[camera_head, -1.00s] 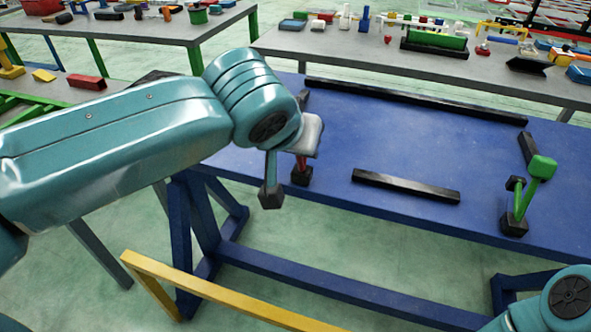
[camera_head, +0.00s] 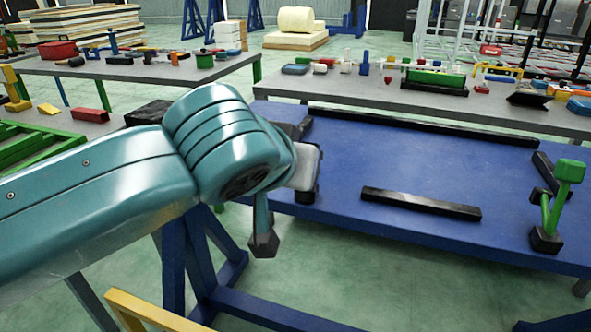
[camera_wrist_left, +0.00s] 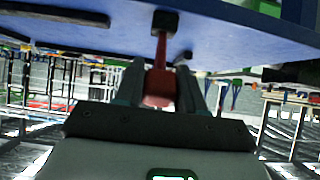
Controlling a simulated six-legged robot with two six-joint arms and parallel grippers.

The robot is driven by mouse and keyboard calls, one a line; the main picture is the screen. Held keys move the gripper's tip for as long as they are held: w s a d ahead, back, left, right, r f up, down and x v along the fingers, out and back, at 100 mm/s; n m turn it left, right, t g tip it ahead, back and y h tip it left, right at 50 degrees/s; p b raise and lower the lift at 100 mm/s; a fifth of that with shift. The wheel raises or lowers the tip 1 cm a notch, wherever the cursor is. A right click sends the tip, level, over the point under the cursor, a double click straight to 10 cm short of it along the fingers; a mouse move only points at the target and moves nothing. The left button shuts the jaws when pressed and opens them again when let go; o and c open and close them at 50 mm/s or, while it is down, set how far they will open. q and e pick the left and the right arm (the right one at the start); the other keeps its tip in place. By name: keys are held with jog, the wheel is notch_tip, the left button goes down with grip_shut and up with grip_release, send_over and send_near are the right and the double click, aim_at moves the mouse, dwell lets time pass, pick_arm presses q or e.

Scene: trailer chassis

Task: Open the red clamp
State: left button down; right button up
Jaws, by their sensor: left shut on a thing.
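The red clamp (camera_wrist_left: 160,60) shows in the left wrist view, with its dark base (camera_wrist_left: 165,22) at the edge of the blue table. Its red handle lies between the fingers of my left gripper (camera_wrist_left: 158,86), which is shut on it. In the head view my left gripper (camera_head: 290,205) is at the table's near left corner, and the arm and gripper hide the red clamp there.
A green clamp (camera_head: 556,205) stands upright at the right of the blue table (camera_head: 400,160). Black bars (camera_head: 420,204) lie on the tabletop, whose middle is clear. Grey tables (camera_head: 340,88) with parts stand behind. A yellow bar (camera_head: 150,312) is low in front.

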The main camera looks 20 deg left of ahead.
pick_arm(q)
jog(key=shift+s+f, duration=0.1)
jog(key=shift+f, duration=0.1)
jog(key=c, duration=0.8)
grip_release()
jog(key=shift+o, duration=0.2)
jog(key=shift+r, duration=0.1)
jog(key=shift+r, duration=0.1)
jog(key=p+v, duration=0.2)
jog(key=v, duration=1.4)
jog(key=shift+p, duration=0.4)
jog(key=shift+s, duration=0.1)
